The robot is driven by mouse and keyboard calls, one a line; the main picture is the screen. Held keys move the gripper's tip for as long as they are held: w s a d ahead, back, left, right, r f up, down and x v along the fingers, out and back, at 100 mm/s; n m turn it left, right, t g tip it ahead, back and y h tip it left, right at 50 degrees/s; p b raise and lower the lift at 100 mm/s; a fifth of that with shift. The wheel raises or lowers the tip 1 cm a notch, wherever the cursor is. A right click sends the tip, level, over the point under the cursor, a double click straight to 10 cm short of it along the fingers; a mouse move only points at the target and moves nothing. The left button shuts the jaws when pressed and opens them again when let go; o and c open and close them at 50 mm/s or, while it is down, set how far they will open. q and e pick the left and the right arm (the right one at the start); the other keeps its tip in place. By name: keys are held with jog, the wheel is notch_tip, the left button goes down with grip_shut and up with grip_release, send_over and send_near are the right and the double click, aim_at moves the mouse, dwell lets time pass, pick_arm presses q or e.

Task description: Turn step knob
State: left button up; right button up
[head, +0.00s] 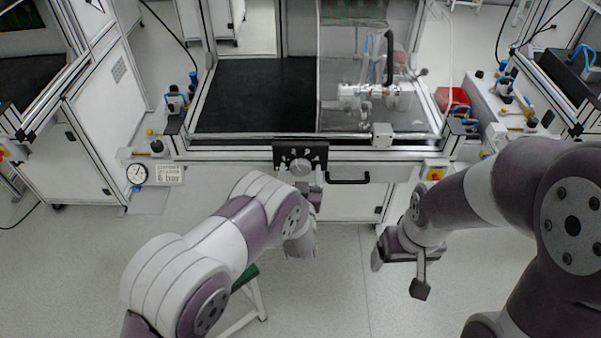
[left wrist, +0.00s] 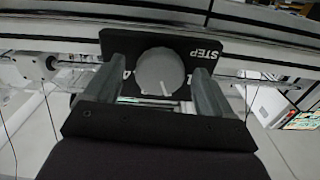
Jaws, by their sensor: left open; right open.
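The step knob (left wrist: 160,72) is a round grey dial with a white mark near its lower edge, set on a black panel (left wrist: 205,42) lettered "STEP". In the head view the knob (head: 300,168) shows on the black panel at the front of the test bench. My left gripper (left wrist: 161,85) is open, with one finger on each side of the knob. I cannot tell whether the fingers touch it. In the head view my left gripper (head: 306,185) is right at the panel. My right gripper (head: 398,272) is open and empty, low in front of the bench at the right.
A black handle (head: 348,179) sits just right of the panel. A yellow and red button (head: 435,174) is on the bench front further right. A pressure gauge (head: 137,173) is at the left. A green stool (head: 245,278) stands below my left arm.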

pick_arm(q)
jog(key=shift+w, duration=0.1)
jog(key=c, duration=1.1)
jog(key=shift+o, duration=0.2)
jog(key=shift+m, duration=0.4)
jog(key=m, duration=0.3)
jog(key=shift+m+b, duration=0.35)
jog(key=shift+m, duration=2.15)
jog(key=o, duration=1.1)
jog(key=shift+c, duration=0.2)
